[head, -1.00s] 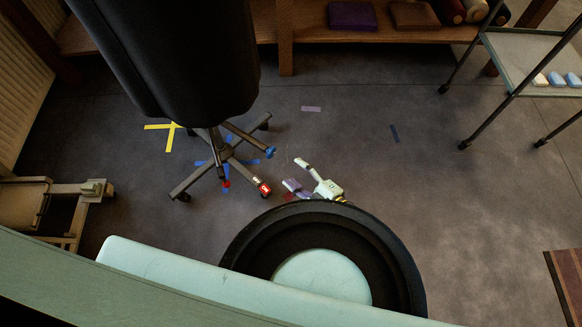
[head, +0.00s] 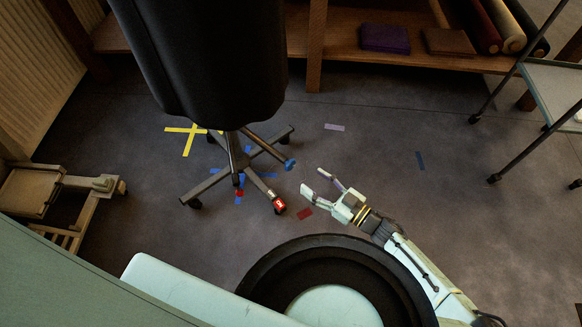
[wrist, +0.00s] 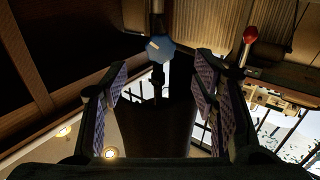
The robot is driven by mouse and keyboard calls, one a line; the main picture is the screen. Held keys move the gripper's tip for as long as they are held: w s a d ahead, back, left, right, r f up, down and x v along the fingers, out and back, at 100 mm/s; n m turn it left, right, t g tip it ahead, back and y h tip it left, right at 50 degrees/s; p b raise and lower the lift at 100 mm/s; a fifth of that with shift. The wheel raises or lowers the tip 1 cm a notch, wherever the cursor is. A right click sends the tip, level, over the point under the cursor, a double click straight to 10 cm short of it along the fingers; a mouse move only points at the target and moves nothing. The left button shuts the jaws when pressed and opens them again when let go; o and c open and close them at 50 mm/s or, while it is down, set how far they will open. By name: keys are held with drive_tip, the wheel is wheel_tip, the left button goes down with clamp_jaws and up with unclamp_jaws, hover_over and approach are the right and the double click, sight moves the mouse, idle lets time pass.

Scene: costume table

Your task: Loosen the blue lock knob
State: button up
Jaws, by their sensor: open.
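I see no contact with the knob.
A red knob (wrist: 250,34) shows at upper right in the wrist view. A wheeled cart (head: 520,110) stands right, a wooden frame (head: 70,200) left, a shelf (head: 350,50) behind.

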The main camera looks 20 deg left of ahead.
sight(292, 167)
drive_tip(key=x, duration=1)
drive_tip(key=shift+c, duration=0.5)
